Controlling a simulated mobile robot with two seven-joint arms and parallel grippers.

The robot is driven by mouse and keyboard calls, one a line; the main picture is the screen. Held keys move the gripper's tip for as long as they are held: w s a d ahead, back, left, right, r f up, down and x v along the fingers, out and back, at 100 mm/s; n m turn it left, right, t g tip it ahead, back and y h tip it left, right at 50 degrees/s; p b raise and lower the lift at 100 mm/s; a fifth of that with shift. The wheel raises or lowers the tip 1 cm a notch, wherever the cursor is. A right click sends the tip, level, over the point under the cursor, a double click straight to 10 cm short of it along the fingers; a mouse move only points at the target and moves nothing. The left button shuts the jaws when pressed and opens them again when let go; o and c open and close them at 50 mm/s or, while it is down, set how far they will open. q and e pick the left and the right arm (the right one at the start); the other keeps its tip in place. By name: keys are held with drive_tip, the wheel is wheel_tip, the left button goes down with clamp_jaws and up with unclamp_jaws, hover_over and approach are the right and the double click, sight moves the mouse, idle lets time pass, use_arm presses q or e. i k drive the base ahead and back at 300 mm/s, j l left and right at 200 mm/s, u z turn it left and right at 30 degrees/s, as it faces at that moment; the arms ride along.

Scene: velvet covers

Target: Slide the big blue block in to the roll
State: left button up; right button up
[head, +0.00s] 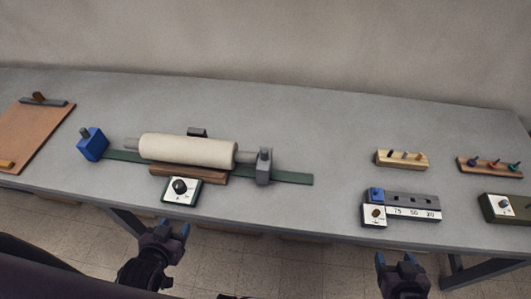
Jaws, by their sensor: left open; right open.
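The big blue block (93,144) stands at the left end of a green rail (295,177), with a grey peg on top. It is apart from the cream roll (190,150), with a gap between it and the roll's left shaft end. A grey block (264,166) stands at the roll's right end on the rail. My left gripper (172,230) is open and empty, in front of the table's front edge, below the roll. My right gripper (394,259) is open and empty, also in front of the table edge, further right.
A black-knobbed dial box (181,190) and a brown wooden bar (188,174) sit before the roll. A clipboard (35,130) lies far left. The back table is clear.

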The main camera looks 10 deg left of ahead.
sight(94, 143)
drive_tip(key=u, duration=1.65)
